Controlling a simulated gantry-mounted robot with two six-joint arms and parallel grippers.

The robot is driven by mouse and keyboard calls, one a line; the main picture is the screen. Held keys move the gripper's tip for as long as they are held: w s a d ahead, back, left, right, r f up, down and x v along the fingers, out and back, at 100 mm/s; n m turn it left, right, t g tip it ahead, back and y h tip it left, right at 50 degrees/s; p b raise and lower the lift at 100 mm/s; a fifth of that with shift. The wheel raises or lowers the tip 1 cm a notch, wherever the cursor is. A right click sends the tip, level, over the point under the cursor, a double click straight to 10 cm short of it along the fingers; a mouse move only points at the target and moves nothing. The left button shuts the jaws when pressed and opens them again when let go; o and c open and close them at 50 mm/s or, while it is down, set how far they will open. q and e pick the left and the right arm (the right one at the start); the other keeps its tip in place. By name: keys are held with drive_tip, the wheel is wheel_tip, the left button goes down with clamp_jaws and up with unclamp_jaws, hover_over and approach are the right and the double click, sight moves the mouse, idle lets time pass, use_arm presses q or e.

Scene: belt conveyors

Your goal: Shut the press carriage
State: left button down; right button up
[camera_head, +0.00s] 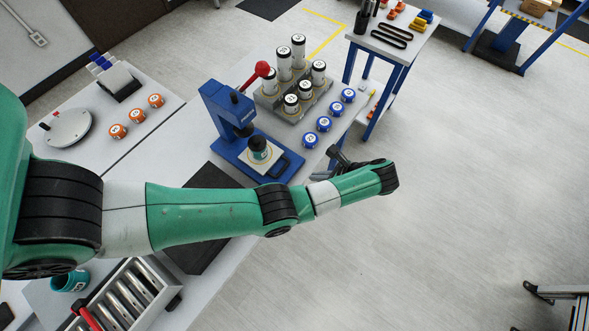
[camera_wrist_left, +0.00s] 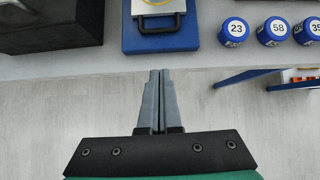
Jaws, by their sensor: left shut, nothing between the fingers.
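The blue press (camera_head: 225,115) with a red-knobbed lever (camera_head: 262,69) stands on the white bench. Its carriage, a pale plate (camera_head: 263,164) with a black handle (camera_head: 289,164), extends in front of the press column. In the left wrist view, the carriage handle (camera_wrist_left: 158,28) lies ahead of the fingertips. My left gripper (camera_head: 322,174) is shut and empty, just off the bench's front edge and apart from the handle. It also shows in the left wrist view (camera_wrist_left: 159,75).
Blue-lidded pucks (camera_head: 324,124) line the bench right of the carriage, before a rack of tall cylinders (camera_head: 293,105). A black block (camera_head: 198,254) lies left of the press, partly behind my arm. A roller conveyor (camera_head: 125,295) stands nearer. The floor is open to the right.

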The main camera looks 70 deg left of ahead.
use_arm(q)
drive_tip(key=b+x, duration=0.7)
drive_tip(key=x, duration=0.3)
drive_tip(key=shift+f, duration=0.3)
drive_tip(key=shift+s+a+r+p, duration=0.2)
drive_tip(key=shift+s+a+p, duration=0.35)
drive_tip(key=shift+s+a, duration=0.4)
drive_tip(key=shift+s+a+f, duration=0.2)
drive_tip(key=shift+a, duration=0.4)
